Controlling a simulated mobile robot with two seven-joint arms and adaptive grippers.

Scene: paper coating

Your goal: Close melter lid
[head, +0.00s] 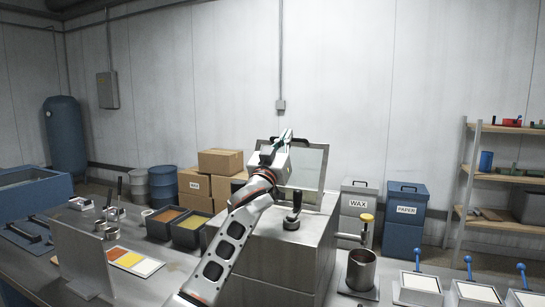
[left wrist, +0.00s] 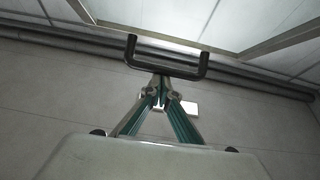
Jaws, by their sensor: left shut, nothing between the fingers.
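The melter (head: 300,262) is a large grey metal box in the middle of the head view. Its lid (head: 310,166), a grey framed panel, stands raised and nearly upright at the back of the box. A dark handle (head: 302,141) is on the lid's upper edge; in the left wrist view the handle (left wrist: 165,73) is a dark U-shaped bar just beyond the fingertips. My left gripper (head: 287,134) is shut and empty, in front of the lid near the handle. Its teal fingers (left wrist: 163,84) meet close to the bar; I cannot tell whether they touch it. My right gripper is out of view.
A black knob (head: 292,212) stands on the melter top, near my left arm. Dark trays (head: 188,238) of coloured material sit left of the melter. A metal pot (head: 361,272) stands to the right. WAX and PAPER bins (head: 405,236) are behind.

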